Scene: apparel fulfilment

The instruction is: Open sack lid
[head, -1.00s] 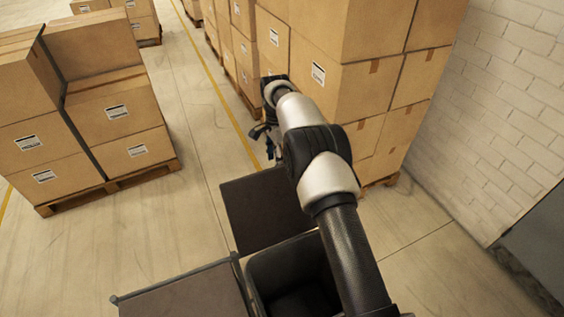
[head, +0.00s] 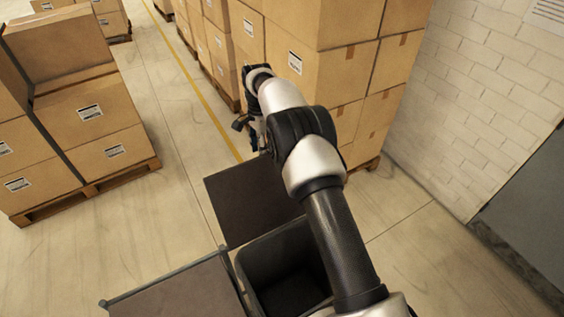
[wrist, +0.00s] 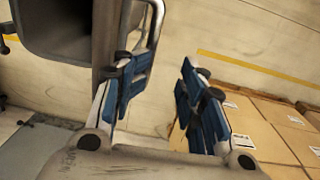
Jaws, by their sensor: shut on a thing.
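The sack (head: 240,268) is a dark open-topped container at the bottom middle of the head view, partly hidden by my arm. Its dark brown lid (head: 250,203) lies swung out beyond the far side of the opening. My gripper (head: 256,138) is at the lid's far edge, partly hidden by my wrist. In the wrist view, my gripper's blue-padded fingers (wrist: 160,98) stand apart, with a grey edge-on panel and a curved metal bar (wrist: 157,22) by the left finger. My gripper is shut on the lid, though the contact itself is unclear.
A second brown panel with a grey frame (head: 180,290) sits left of the sack. More cartons (head: 92,112) stand on a pallet at left. The floor between the stacks is clear.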

